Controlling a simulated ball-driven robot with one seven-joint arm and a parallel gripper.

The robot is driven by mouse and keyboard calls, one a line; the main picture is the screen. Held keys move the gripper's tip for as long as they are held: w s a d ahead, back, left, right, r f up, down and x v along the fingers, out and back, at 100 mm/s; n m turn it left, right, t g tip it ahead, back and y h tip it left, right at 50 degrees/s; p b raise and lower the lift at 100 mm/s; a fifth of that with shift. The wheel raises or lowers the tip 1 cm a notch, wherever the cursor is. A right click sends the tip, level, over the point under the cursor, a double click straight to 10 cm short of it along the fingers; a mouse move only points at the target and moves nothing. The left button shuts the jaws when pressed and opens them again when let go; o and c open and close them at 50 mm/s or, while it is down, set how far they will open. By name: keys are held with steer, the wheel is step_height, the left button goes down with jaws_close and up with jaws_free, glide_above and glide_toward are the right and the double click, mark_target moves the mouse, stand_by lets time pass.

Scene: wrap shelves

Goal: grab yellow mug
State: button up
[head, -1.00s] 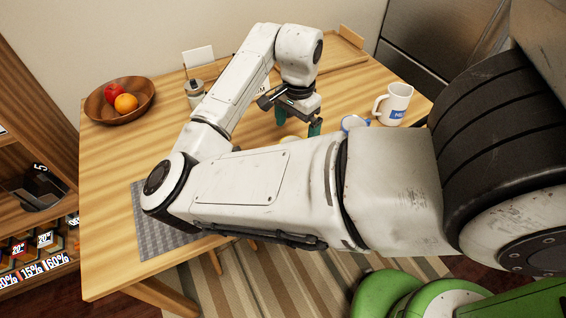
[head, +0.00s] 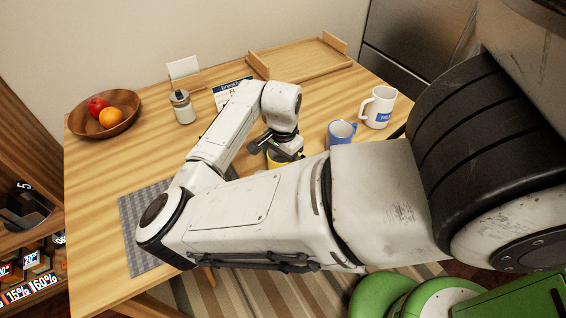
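The yellow mug (head: 275,161) stands on the wooden table, mostly hidden behind my arm and gripper. Only part of its yellow side shows. My gripper (head: 284,152) points down right at the mug, close over it or around it; I cannot tell which. Its fingertips are hidden, so I cannot see whether they are open or shut or touch the mug.
A blue mug (head: 341,133) and a white mug (head: 379,107) stand to the right. A glass jar (head: 182,107), a fruit bowl (head: 104,113) and a wooden tray (head: 300,62) are farther back. A grey placemat (head: 140,225) lies at left front.

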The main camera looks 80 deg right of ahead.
steer(key=shift+c, duration=0.5)
steer(key=c, duration=1.1)
steer(key=shift+r, duration=0.15)
steer(key=shift+r, duration=1.3)
steer(key=shift+s+a+r+p, duration=0.2)
steer(key=shift+s+a+r, duration=0.6)
steer(key=shift+s+r, duration=1.15)
steer(key=shift+s+a+r+p, duration=0.15)
steer(key=shift+s+a+r, duration=0.7)
steer(key=shift+s+r, duration=1.1)
steer(key=shift+s+a+r+p, duration=0.2)
steer(key=shift+s+a+r, duration=0.8)
steer(key=shift+s, duration=1.6)
